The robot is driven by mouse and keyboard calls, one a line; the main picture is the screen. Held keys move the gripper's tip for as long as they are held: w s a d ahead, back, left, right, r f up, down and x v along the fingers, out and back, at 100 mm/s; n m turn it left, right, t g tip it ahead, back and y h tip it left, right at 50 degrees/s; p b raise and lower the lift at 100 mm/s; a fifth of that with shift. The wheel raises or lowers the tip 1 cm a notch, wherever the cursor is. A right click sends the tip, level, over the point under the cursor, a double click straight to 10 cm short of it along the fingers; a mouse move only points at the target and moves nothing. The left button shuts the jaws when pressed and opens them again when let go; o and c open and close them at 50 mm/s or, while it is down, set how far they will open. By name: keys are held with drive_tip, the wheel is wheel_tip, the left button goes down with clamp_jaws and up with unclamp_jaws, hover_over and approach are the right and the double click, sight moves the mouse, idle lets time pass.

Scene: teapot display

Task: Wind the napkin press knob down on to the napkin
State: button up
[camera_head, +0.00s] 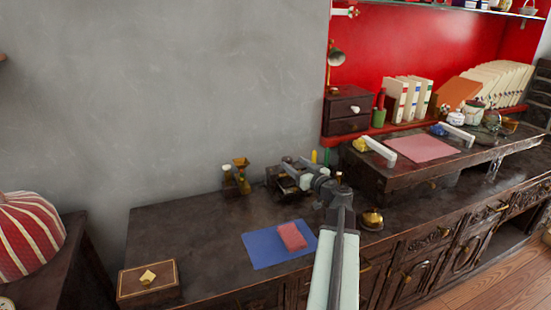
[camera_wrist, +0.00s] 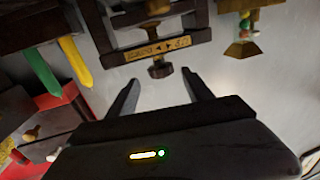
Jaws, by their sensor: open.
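The napkin press (camera_wrist: 150,35) is at the top of the wrist view, a dark frame with a gold label bearing arrows. Its dark round knob (camera_wrist: 159,70) stands out from the frame towards my gripper (camera_wrist: 161,76). My gripper is open, with one finger on each side of the knob in the picture; I cannot tell whether either touches it. In the head view the press (camera_head: 277,181) stands near the wall, partly hidden behind my gripper and arm. I cannot make out a napkin in the press.
A brass-topped device (camera_head: 239,172) stands left of the press. Green and yellow handles (camera_wrist: 72,60) are close by it. A blue mat (camera_head: 262,250) with a red folded cloth (camera_head: 291,236) lies in front. A brass bell (camera_head: 372,219) is at the right. The left counter is mostly clear.

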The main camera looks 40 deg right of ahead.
sight(284, 157)
drive_tip(key=shift+d+r, duration=0.1)
drive_tip(key=x, duration=0.8)
drive_tip(key=shift+a, duration=0.25)
clamp_jaws()
